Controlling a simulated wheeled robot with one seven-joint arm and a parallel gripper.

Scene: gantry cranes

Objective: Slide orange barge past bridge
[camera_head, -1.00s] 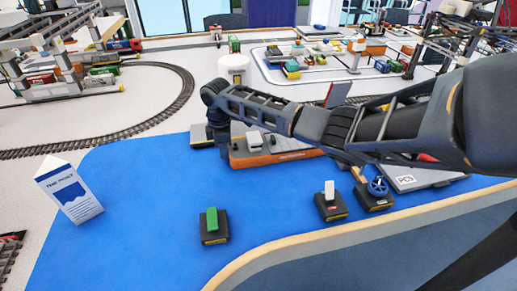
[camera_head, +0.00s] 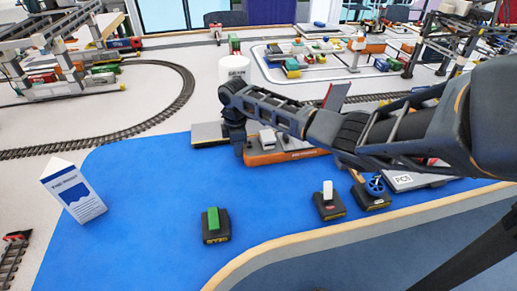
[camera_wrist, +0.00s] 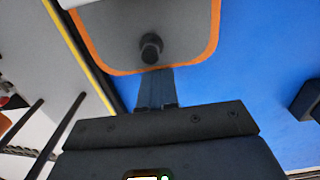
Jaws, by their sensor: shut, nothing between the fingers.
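The orange barge (camera_head: 268,158) floats flat on the blue water surface, with a grey deck and light blocks on it. My arm hides part of it. My gripper (camera_head: 235,142) points down at the barge's left end, shut and empty. In the wrist view the shut fingers (camera_wrist: 156,88) reach the barge's orange rim (camera_wrist: 113,70), close to a dark round post (camera_wrist: 150,47) on the grey deck. I cannot tell whether they touch. A raised grey and red piece (camera_head: 336,96) behind my arm may be the bridge; my arm covers its lower part.
A grey-topped slab (camera_head: 208,133) lies left of my gripper. Black blocks with a green lever (camera_head: 214,222), a white lever (camera_head: 328,195) and a blue wheel (camera_head: 375,187) stand in front. A white cylinder (camera_head: 234,72) stands behind. A paper prism (camera_head: 75,190) is at left. Open blue lies front left.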

